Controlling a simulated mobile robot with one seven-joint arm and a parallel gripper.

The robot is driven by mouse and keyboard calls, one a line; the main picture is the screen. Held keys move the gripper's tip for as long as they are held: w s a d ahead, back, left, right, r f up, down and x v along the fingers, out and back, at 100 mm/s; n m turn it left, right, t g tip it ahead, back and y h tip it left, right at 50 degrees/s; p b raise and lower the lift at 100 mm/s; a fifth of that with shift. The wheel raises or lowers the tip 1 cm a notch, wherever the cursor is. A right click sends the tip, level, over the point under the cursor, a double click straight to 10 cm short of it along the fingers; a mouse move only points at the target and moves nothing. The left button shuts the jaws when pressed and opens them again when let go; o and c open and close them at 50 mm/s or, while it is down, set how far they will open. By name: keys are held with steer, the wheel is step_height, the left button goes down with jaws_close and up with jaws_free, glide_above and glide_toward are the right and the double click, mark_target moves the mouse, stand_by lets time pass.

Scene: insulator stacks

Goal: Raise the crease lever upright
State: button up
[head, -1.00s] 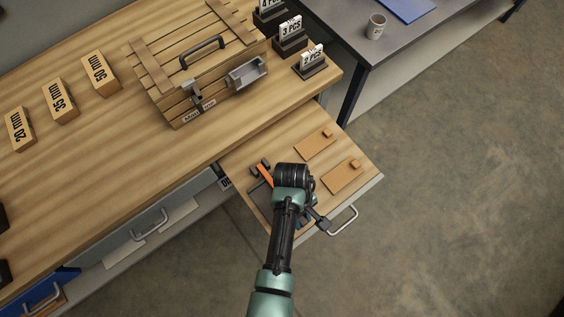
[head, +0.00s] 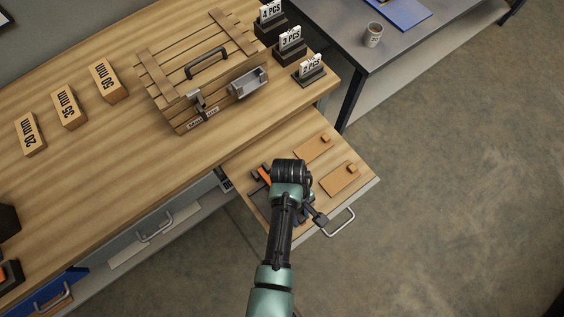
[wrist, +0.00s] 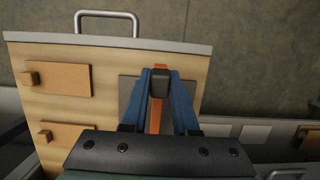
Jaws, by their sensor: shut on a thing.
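The crease lever (wrist: 156,116) is an orange bar with a black block at its end. It stands out over a dark grey plate (wrist: 129,90) in the open drawer. In the wrist view my gripper (wrist: 161,82) has its two blue fingers closed on either side of the black block, shut on the lever. In the head view a short orange piece of the lever (head: 263,174) shows left of my wrist. My wrist hides most of the lever and the fingers there. The lever's exact tilt cannot be told.
The open drawer (head: 300,168) holds two brown boards with small blocks (head: 340,179) right of my wrist. The workbench (head: 75,195) carries a wooden crate (head: 168,88), length blocks (head: 107,80) and number stands (head: 310,70). Open floor lies to the right.

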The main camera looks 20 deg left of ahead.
steer(key=shift+w+a+r, duration=0.15)
steer(key=shift+r, duration=0.45)
steer(key=shift+a+p+v, duration=0.2)
steer(key=shift+p+v, duration=1)
steer(key=shift+v, duration=0.05)
steer(key=shift+w, duration=0.25)
steer(key=shift+w+a+r+p, duration=0.15)
steer(key=shift+a+r+p, duration=0.1)
steer(key=shift+r+p, duration=0.2)
steer(key=shift+w+a+r+p, duration=0.2)
steer(key=shift+a+r+p, duration=0.1)
steer(key=shift+r, duration=0.25)
steer(key=shift+w+a+r, duration=0.1)
steer(key=shift+r, duration=0.1)
